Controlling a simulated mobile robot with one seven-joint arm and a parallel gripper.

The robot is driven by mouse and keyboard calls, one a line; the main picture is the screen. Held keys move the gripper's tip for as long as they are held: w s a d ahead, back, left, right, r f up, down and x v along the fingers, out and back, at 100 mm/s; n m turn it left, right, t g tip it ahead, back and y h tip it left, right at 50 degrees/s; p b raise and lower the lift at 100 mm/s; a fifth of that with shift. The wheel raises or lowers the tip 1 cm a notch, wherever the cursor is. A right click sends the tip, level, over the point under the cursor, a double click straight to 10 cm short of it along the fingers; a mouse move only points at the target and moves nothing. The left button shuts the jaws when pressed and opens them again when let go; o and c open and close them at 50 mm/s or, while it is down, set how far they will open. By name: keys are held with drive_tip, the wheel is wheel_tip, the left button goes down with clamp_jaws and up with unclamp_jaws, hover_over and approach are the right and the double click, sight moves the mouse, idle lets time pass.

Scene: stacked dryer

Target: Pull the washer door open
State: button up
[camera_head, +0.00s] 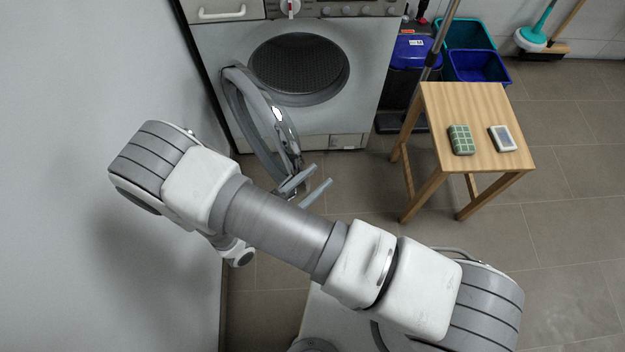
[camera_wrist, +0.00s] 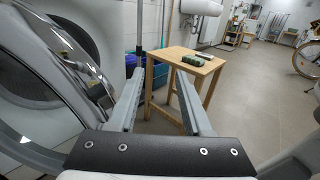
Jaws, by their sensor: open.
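The washer (camera_head: 210,60) stands at the top of the head view with its round drum opening (camera_head: 299,68) exposed. Its ring-shaped door (camera_head: 240,105) is swung wide open on its left side, and a shiny latch part shows on the door's rim. My gripper (camera_head: 317,184) is open and empty, close to the right of the door's lower edge. In the wrist view the door (camera_wrist: 60,80) fills the left side, beside the left finger of my gripper (camera_wrist: 157,92). I cannot tell whether that finger touches the door.
A wooden stool (camera_head: 470,105) with two small items on top stands to the right. Blue and teal bins (camera_head: 475,62) are behind it, next to a dark blue-lidded container (camera_head: 408,55). A wall (camera_head: 90,80) is close on the left.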

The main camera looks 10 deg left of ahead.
drive_tip(key=shift+d+r, duration=0.25)
drive_tip(key=shift+d, duration=0.15)
drive_tip(key=shift+w+d+r+m, duration=0.1)
drive_tip(key=shift+w+d+m, duration=0.1)
drive_tip(key=shift+m, duration=0.1)
drive_tip(key=c, duration=0.4)
drive_tip(key=d+m+g+h, duration=0.1)
drive_tip(key=m, duration=0.1)
drive_tip(key=d+m+g+h, duration=0.1)
drive_tip(key=g, duration=0.1)
drive_tip(key=r+m+g+h, duration=0.1)
drive_tip(key=m, duration=0.1)
drive_tip(key=shift+w+d+m+g, duration=0.2)
drive_tip(key=shift+d+m+g, duration=0.1)
drive_tip(key=shift+d+g, duration=0.1)
clamp_jaws()
drive_tip(key=w+a+r+m+g+y, duration=0.2)
drive_tip(key=w+r+m+g+y, duration=0.4)
drive_tip(key=m, duration=1)
drive_tip(key=w+a+r+m+g+y, duration=0.3)
drive_tip(key=w+r+m+g+y, duration=0.4)
drive_tip(key=m, duration=0.8)
drive_tip(key=s+a+f+b, duration=0.2)
drive_tip(key=f, duration=0.4)
drive_tip(key=s+a+f+y+b, duration=0.1)
drive_tip(key=s+a+f+b, duration=0.1)
drive_tip(key=f, duration=0.3)
drive_tip(key=shift+f+t+y+b, duration=0.3)
drive_tip(key=shift+f+b, duration=0.05)
drive_tip(key=shift+b, duration=0.35)
